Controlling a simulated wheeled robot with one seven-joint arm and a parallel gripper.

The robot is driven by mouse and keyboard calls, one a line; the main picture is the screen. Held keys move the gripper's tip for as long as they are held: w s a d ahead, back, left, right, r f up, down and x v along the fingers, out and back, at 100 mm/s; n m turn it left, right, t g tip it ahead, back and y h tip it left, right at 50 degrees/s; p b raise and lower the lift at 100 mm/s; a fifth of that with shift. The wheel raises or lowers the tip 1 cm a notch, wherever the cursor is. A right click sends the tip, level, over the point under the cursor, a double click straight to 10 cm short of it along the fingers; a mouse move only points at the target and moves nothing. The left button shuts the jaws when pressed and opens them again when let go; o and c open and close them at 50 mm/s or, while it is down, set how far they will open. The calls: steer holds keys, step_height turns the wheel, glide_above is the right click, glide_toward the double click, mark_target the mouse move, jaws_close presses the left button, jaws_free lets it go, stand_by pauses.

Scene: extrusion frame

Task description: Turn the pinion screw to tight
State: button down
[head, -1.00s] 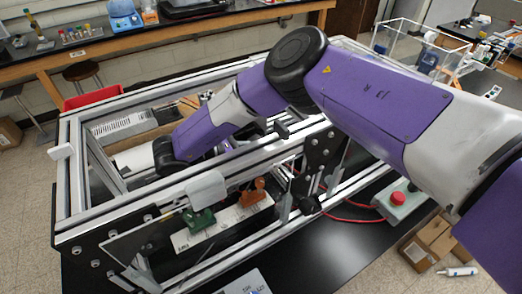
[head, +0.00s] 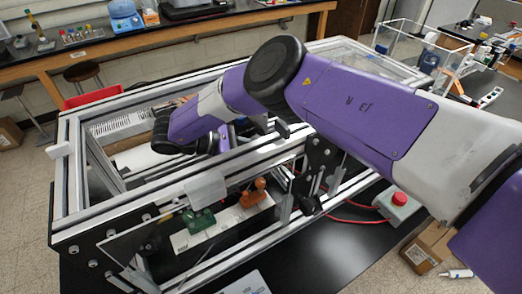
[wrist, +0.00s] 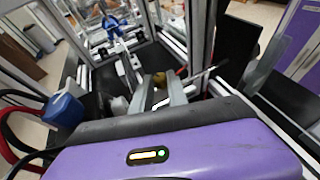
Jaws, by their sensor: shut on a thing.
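My gripper (wrist: 160,92) shows in the wrist view, its two grey fingers reaching away from the purple palm. They are shut on a small brass-coloured piece, the pinion screw (wrist: 159,78) as far as I can tell. The fingers cover most of it, and I cannot read how far it is turned. In the head view, my purple arm reaches over the extrusion frame (head: 125,189) and down inside it. The fingers and the screw are hidden there behind my arm and the rails.
Aluminium rails surround my wrist closely. An orange-brown part (head: 253,194) and a green part (head: 199,220) sit at the frame's front side. A red stop button (head: 399,198) stands on the right of the black table. A blue part (wrist: 63,108) is left of my gripper.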

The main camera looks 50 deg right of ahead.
steer(key=c, duration=1.3)
jaws_free()
steer(key=b+v, duration=0.2)
steer(key=v, duration=0.5)
steer(key=shift+w+a+r, duration=0.2)
steer(key=shift+a, duration=0.1)
